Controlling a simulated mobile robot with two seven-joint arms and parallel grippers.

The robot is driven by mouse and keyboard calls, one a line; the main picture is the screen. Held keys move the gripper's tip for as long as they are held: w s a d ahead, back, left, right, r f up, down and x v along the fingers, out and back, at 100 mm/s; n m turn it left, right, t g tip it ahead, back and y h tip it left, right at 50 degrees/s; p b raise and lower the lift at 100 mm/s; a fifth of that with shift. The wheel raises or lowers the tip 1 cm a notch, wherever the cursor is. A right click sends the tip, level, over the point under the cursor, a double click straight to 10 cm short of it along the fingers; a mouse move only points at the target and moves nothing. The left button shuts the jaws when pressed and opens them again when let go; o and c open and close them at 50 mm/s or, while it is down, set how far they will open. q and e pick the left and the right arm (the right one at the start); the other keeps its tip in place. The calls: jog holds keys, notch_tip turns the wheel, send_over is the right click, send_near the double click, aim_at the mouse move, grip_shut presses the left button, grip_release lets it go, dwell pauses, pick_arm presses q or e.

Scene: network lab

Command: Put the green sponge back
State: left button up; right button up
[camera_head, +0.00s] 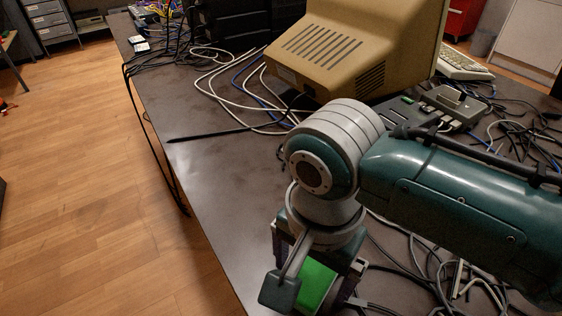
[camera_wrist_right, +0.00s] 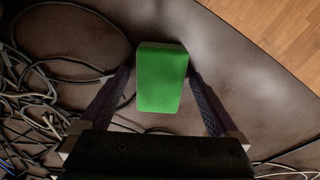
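The green sponge (camera_head: 316,287) is near the bottom of the head view, partly hidden by my right wrist and gripper. In the right wrist view, the sponge (camera_wrist_right: 161,78) is a plain green block between the two fingertips of my right gripper (camera_wrist_right: 159,72). A thin dark gap shows at its left side; the right fingertip is very close to its right side, and I cannot tell whether they touch. The right gripper (camera_head: 315,268) looks open around the sponge, pointing down over the dark table. My left gripper is in neither view.
The dark table (camera_head: 215,170) has a beige monitor (camera_head: 330,50) and a grey device (camera_head: 440,108) towards the back. Loose cables (camera_wrist_right: 30,110) lie close to the right gripper. A bare strip of table runs along the left edge, with wooden floor (camera_head: 90,180) beyond.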

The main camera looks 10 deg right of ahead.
aim_at(311, 274)
notch_tip(311, 274, up, 11)
jog(key=p, duration=0.5)
jog(key=s+d+r+n+t, duration=0.3)
jog(key=s+d+n, duration=0.6)
jog(key=s+n, duration=0.2)
jog(key=shift+s+d+n+t, duration=0.25)
jog(key=shift+s+n+t, duration=0.05)
jog(key=shift+s, duration=0.25)
jog(key=shift+r, duration=0.15)
